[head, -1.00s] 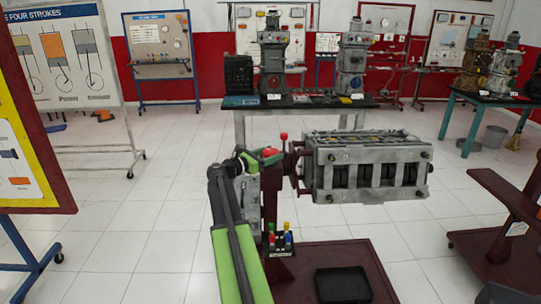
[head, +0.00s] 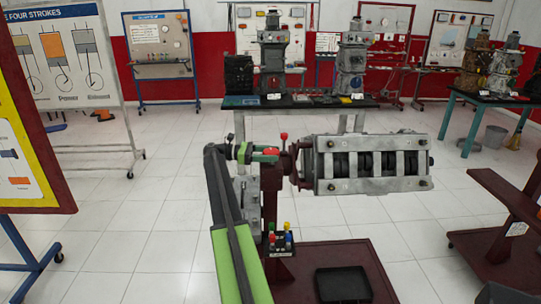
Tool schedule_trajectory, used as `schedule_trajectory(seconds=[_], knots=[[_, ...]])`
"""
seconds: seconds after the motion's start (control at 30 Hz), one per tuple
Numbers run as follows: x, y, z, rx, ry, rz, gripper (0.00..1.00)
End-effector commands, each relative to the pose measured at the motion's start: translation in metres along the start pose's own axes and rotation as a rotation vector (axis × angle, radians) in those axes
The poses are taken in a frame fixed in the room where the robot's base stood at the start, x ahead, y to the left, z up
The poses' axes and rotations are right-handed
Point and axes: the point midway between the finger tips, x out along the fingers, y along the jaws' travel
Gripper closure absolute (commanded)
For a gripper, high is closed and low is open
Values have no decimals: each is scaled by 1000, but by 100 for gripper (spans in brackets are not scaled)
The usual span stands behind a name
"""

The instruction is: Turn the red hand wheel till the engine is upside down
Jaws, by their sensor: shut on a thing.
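The grey engine block (head: 375,187) hangs on the right side of a dark red stand (head: 271,200), held at its left end by a dark red round mount (head: 298,165). An open face with pale cross bars and dark rounded parts between them is turned towards me. My gripper (head: 264,154) is at the left of the stand's top, reached by my green and dark arm. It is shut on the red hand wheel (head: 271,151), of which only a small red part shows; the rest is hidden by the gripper. A red-knobbed lever (head: 284,137) stands upright beside the mount.
A black tray (head: 343,284) lies on the stand's dark red base (head: 310,258) below the engine. Coloured-handled tools (head: 279,238) sit in a holder on the column. A table (head: 300,102) with engine models stands behind.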

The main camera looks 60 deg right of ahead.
Motion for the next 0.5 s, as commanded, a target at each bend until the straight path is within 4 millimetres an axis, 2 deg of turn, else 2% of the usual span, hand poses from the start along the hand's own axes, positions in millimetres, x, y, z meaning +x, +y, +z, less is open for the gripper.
schedule_trajectory(seconds=[0.5], knots=[[4,-1,0,0,1,-37,82]])
